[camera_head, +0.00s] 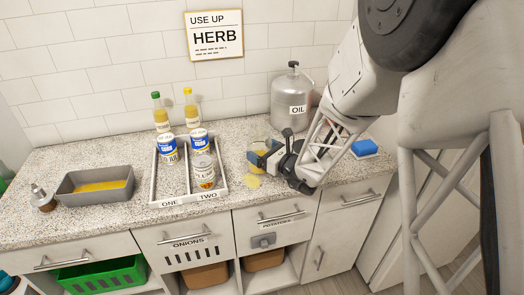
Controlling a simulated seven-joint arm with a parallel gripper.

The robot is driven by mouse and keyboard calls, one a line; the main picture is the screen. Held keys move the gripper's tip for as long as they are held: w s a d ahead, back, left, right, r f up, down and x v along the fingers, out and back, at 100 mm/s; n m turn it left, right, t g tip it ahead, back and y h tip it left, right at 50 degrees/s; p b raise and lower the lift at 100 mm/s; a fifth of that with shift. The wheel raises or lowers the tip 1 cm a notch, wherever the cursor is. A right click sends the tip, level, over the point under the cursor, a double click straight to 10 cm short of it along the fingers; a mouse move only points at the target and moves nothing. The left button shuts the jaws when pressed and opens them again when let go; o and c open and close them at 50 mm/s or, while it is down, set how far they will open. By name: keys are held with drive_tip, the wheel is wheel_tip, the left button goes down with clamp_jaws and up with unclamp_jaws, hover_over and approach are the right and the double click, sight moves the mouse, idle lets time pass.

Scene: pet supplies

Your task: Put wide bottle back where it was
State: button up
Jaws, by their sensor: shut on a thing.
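My gripper (268,150) is over the counter, right of the white two-lane tray (178,204). It is shut on a see-through thing with yellow contents (256,168), partly hidden by the fingers. This may be the wide bottle, but its full shape does not show. A clear, wide jar-like bottle with a pale label (205,180) stands at the front of the lane marked TWO. A blue-and-white can (199,141) stands behind it, with a yellow-capped bottle (191,108) farther back. Lane ONE holds another blue-and-white can (167,149) and a green-capped bottle (160,112).
A yellow patch (252,182) lies on the counter by my gripper. A metal OIL container (291,96) stands behind it. A blue sponge-like block (364,148) is to the right. A grey bin with yellow contents (97,184) and a small dispenser (43,199) are at left.

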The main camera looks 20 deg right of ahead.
drive_tip(key=o, duration=0.8)
drive_tip(key=shift+f, duration=0.1)
drive_tip(key=shift+s, duration=0.1)
drive_tip(key=shift+s+d, duration=0.4)
drive_tip(key=shift+s, duration=0.1)
drive_tip(key=shift+v, duration=5.25)
drive_tip(key=shift+s, duration=0.1)
drive_tip(key=shift+r, duration=0.2)
